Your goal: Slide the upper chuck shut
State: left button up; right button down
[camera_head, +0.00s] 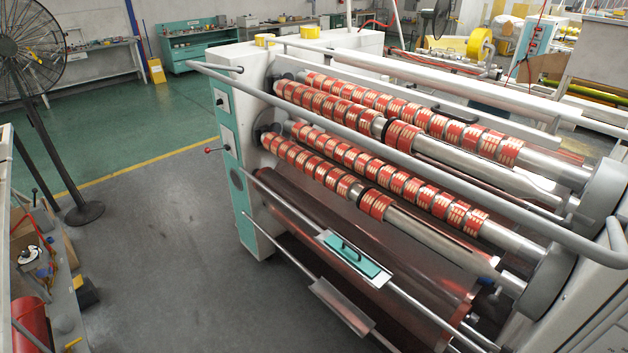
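The rewinding machine stands at centre and right, with an upper pair of shafts carrying red-and-gold tape rolls (350,107) and a lower pair with similar rolls (320,167). At the right end, an upper grey round end piece (602,187) sits by the ends of the upper shafts, and a lower one (551,281) by the lower shafts. The upper one is probably the upper chuck; I cannot tell whether it is open or shut. The grey front rail (430,160) crosses in front of the upper shafts and hides parts of them. Neither of my grippers is in view.
The grey floor (160,260) in front of the machine is clear. A red-knobbed lever (209,150) sticks out from the machine's left end. A black fan (85,212) and a cluttered bench (62,290) stand at left. A teal-handled plate (352,258) sits low on the machine front.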

aim_at(568, 213)
jog(key=z, duration=1.75)
